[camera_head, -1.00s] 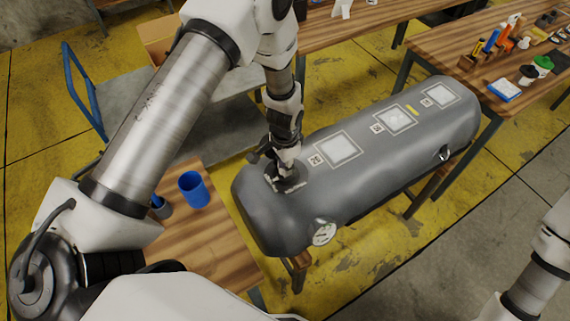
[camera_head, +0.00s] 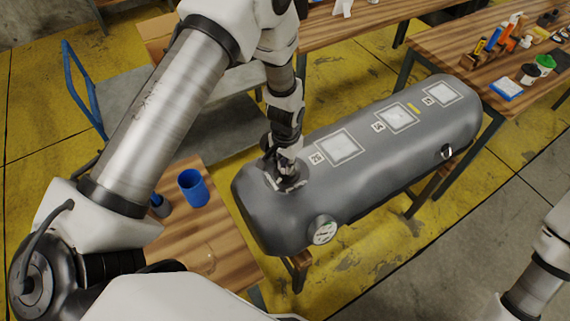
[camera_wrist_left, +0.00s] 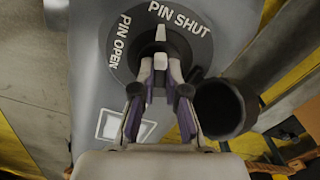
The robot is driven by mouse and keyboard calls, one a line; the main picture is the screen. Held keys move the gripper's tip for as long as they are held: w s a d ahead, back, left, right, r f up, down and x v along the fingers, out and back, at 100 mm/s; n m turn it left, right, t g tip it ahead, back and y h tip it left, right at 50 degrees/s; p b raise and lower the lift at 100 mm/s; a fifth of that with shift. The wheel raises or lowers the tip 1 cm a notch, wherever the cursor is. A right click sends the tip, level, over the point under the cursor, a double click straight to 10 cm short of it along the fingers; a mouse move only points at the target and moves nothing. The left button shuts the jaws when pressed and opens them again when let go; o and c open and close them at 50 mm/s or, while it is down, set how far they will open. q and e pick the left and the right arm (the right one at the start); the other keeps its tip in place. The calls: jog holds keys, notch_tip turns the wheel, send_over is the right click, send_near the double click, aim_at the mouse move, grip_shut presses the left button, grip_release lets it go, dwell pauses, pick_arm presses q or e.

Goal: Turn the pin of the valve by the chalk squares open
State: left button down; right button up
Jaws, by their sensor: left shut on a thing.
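The valve (camera_wrist_left: 130,72) is a dark round plate on the grey inflatable tube (camera_head: 262,222), lettered PIN OPEN and PIN SHUT in the left wrist view. Its pale pin (camera_wrist_left: 160,34) sticks out beyond my fingertips, between the two labels and close to the start of PIN SHUT. My left gripper (camera_wrist_left: 162,64) is shut on the pin; it also shows over the valve at the tube's near left end (camera_head: 284,180). The fingers hide part of the pin. Chalk squares (camera_head: 342,147) run along the tube's top. My right gripper is out of view.
A dark open cap (camera_wrist_left: 221,108) sits beside the valve. A gauge (camera_head: 324,231) is on the tube's near side. A blue cup (camera_head: 194,189) stands on a wooden table at left. Tools and bottles crowd the bench (camera_head: 436,44) at upper right.

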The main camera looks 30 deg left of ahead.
pick_arm(q)
jog(key=n, duration=0.3)
jog(key=shift+d+n+b, duration=0.1)
jog(key=shift+n+b, duration=0.2)
jog(key=shift+n, duration=0.1)
jog(key=n, duration=0.3)
jog(key=shift+w+d+n, duration=0.1)
jog(key=shift+n, duration=0.2)
jog(key=n+b, duration=0.1)
jog(key=n, duration=0.5)
jog(key=shift+w, duration=0.1)
jog(key=shift+n, duration=0.3)
jog(key=c, duration=1.2)
grip_release()
jog(key=shift+f, duration=0.1)
